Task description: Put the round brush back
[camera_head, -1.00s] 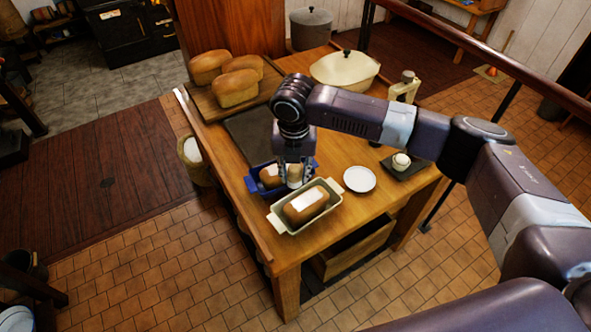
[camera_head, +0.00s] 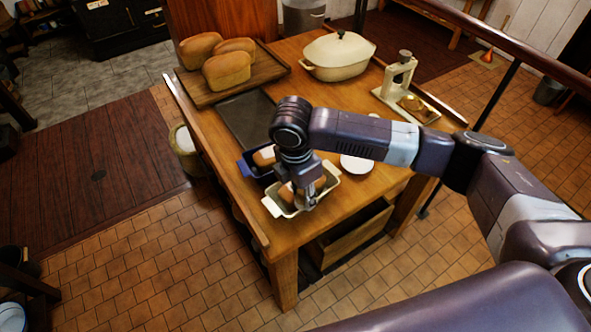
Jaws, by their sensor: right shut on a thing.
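My right gripper (camera_head: 306,196) points down over the cream loaf tin (camera_head: 271,207) near the table's front corner. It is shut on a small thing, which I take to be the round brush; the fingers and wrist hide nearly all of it. A brown loaf (camera_head: 286,193) sits in the cream tin, partly behind the fingers; I cannot tell whether the held thing touches it. The blue tin (camera_head: 245,168) with another loaf (camera_head: 264,156) stands just behind, partly covered by my wrist. A white saucer (camera_head: 356,164) is to the right, partly behind my arm. My left gripper is out of view.
On the wooden table (camera_head: 293,232) are a board with several loaves (camera_head: 227,70), a dark flat tray (camera_head: 246,118), a lidded cream pot (camera_head: 338,57) and a cream press-like stand (camera_head: 397,76). My forearm crosses above the right half. A rail runs along the right.

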